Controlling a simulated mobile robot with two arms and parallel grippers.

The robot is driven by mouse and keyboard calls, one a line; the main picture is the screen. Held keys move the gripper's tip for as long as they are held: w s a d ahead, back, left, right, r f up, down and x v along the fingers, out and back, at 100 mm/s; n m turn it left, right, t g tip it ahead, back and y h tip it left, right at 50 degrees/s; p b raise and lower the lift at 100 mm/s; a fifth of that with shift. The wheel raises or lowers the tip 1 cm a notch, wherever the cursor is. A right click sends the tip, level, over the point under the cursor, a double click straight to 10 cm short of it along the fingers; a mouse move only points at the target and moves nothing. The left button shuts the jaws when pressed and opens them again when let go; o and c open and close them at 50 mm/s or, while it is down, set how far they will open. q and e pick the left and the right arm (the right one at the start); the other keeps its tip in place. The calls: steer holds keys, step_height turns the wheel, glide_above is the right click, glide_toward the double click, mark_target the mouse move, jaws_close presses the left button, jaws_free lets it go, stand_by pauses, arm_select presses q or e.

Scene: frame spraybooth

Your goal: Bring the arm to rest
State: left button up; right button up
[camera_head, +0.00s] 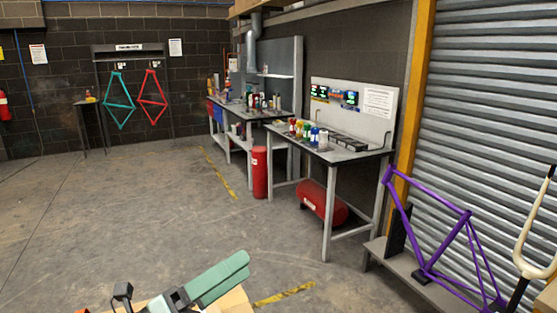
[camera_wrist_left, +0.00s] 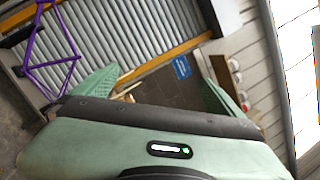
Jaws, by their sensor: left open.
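My left gripper (camera_head: 222,278) shows at the bottom middle of the head view as a green finger and grey body above the concrete floor. In the left wrist view my left gripper (camera_wrist_left: 165,86) has its two green fingers wide apart, with nothing between them but the background. The gripper is open and empty. My right gripper is in neither view.
A purple bike frame (camera_head: 428,270) stands by the roller shutter (camera_head: 490,110) at right; it also shows in the left wrist view (camera_wrist_left: 45,68). Workbenches (camera_head: 345,153) line the right wall, with a red cylinder (camera_head: 260,173). The left floor (camera_head: 110,215) is clear.

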arm_select(q)
steer(key=w+a+f+n+t+y, duration=0.25)
steer(key=a+n+t+y, duration=0.2)
steer(key=n+y, duration=0.4)
steer(key=w+a+f+n+t+y, duration=0.1)
steer(key=a+f+n+t+y, duration=0.4)
steer(key=n, duration=0.7)
steer(key=s+a+f+n+g+y, duration=0.3)
steer(key=a+f+n+g+y, duration=0.25)
steer(key=f+n, duration=0.35)
steer(key=s+d+f+n+g+h, duration=0.15)
steer(key=s+f+n+g, duration=0.35)
steer(key=s+f+g, duration=1.1)
steer(key=s+f+t+b, duration=0.15)
steer(key=s+f, duration=0.25)
steer(key=f, duration=1.2)
steer(key=s+f+t+b, duration=0.1)
steer(key=s+f+b, duration=0.2)
steer(key=f, duration=1.2)
steer(key=s+a+f+g+b, duration=0.1)
steer(key=s+a+f+b, duration=0.1)
steer(key=s+f, duration=1.5)
step_height(320, 180, down, 4)
steer(key=shift+s+a+f+m+b, duration=0.25)
steer(key=shift+s+a+m+b, duration=0.1)
steer(key=shift+b, duration=0.3)
